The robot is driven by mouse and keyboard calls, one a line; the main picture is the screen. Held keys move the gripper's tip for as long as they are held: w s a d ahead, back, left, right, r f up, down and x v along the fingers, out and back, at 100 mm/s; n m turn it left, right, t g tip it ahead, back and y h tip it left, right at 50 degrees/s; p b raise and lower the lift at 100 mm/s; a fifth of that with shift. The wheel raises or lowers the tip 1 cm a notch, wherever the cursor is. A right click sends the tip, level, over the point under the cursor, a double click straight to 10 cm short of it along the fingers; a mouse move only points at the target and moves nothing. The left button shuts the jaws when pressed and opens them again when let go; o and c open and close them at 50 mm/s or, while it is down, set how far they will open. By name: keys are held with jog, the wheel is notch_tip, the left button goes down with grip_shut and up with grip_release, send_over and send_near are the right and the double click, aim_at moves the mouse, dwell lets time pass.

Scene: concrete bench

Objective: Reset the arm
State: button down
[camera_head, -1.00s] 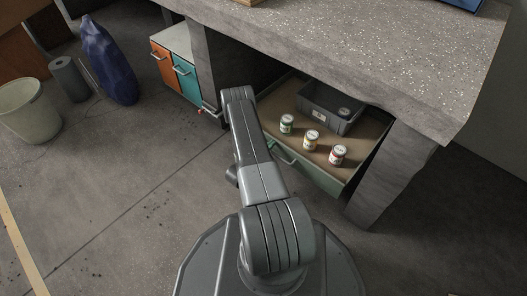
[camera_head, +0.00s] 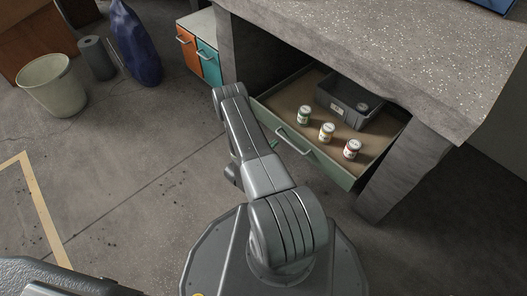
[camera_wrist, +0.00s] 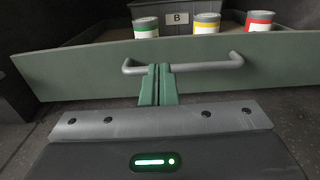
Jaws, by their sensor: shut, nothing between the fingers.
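My gripper (camera_wrist: 159,84) shows in the wrist view as two green fingers pressed together, with nothing between them. It points at the bar handle (camera_wrist: 183,67) of the green drawer (camera_wrist: 90,72). The fingertips overlap the handle in the picture; I cannot tell whether they touch it. In the head view my arm reaches forward from my base, and the gripper is mostly hidden behind it. The drawer front (camera_head: 320,158) stands pulled out from under the bench.
The drawer holds a grey bin (camera_head: 342,105) and three small cans: a green-banded one (camera_head: 304,115), a yellow-banded one (camera_head: 327,132) and a red-banded one (camera_head: 352,149). The concrete bench (camera_head: 400,60) overhangs it. A cabinet (camera_head: 199,50) and a bin (camera_head: 53,86) stand left.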

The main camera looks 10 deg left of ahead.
aim_at(291, 131)
jog(key=shift+p+v, duration=0.5)
jog(key=shift+v, duration=2.2)
jog(key=b+x, duration=0.3)
jog(key=x, duration=1)
jog(key=shift+w+d, duration=0.1)
jog(key=shift+d, duration=0.05)
jog(key=shift+w+d, duration=0.2)
jog(key=shift+w, duration=0.2)
